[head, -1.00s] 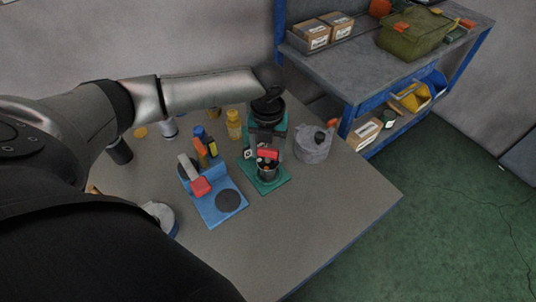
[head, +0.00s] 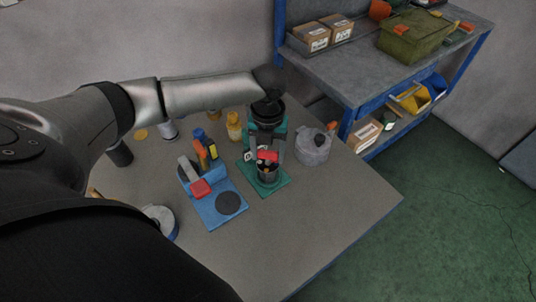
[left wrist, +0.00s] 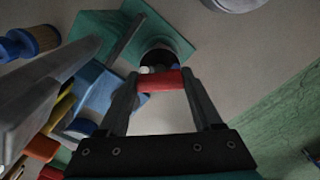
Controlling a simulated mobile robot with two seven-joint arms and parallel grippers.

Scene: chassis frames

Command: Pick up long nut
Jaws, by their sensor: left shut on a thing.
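A short red bar (head: 267,156), which looks like the long nut, is between the fingertips of my left gripper (head: 267,148). In the left wrist view the red bar (left wrist: 161,80) lies crosswise, and my left gripper (left wrist: 160,84) is shut on it. Right behind it is a dark round cup (left wrist: 158,57) with small white and blue pieces at its mouth. The cup (head: 268,174) stands on a green base (head: 278,184). I cannot tell whether the bar still touches the cup or its contents. My right gripper is not in view.
A blue fixture (head: 207,211) with a red block (head: 200,188) and a dark disc stands to the left. Small bottles, one yellow (head: 234,128), stand behind. The front right of the table (head: 310,220) is clear.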

